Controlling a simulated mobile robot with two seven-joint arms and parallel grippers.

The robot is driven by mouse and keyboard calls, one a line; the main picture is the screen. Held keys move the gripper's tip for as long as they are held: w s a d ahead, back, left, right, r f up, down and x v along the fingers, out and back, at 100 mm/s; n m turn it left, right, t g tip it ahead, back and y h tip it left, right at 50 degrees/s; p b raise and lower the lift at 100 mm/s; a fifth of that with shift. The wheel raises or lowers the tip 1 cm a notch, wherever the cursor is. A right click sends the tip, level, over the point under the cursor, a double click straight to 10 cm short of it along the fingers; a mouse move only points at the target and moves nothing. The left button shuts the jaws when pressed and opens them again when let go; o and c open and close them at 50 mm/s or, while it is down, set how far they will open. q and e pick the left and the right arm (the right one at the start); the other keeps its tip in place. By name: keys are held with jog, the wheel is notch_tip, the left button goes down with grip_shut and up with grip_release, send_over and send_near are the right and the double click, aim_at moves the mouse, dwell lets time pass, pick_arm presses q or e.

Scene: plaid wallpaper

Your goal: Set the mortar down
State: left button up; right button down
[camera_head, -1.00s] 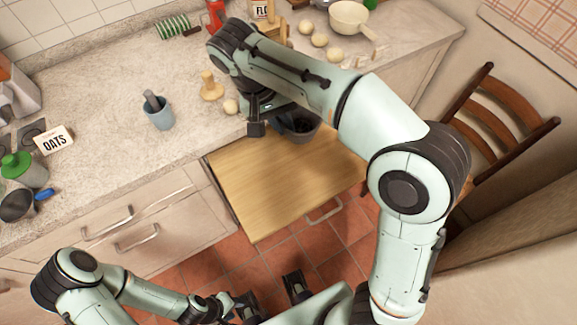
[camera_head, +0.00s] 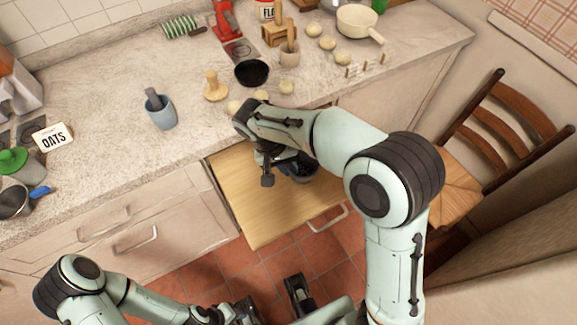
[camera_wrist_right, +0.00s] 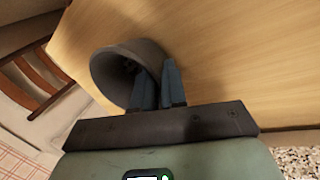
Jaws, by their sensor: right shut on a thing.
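The mortar is a dark grey bowl (camera_head: 304,174), over the pulled-out wooden board (camera_head: 250,205) and partly hidden by my right arm. In the right wrist view, the mortar (camera_wrist_right: 118,75) is tilted, its hollow showing. My right gripper (camera_wrist_right: 160,84) is shut on its wall; the gripper (camera_head: 284,168) is also over the board in the head view. I cannot tell whether the mortar touches the board. My left gripper (camera_head: 240,311) is low at the bottom edge, away from the board, and its jaws are unclear.
A chair (camera_head: 500,135) stands right of the board. The board's left and front parts are clear.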

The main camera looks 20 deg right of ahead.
jog(key=shift+f, duration=0.2)
jog(key=shift+f, duration=0.15)
jog(key=c, duration=1.2)
grip_release()
jog(key=p+v, duration=0.2)
jog(key=v, duration=1)
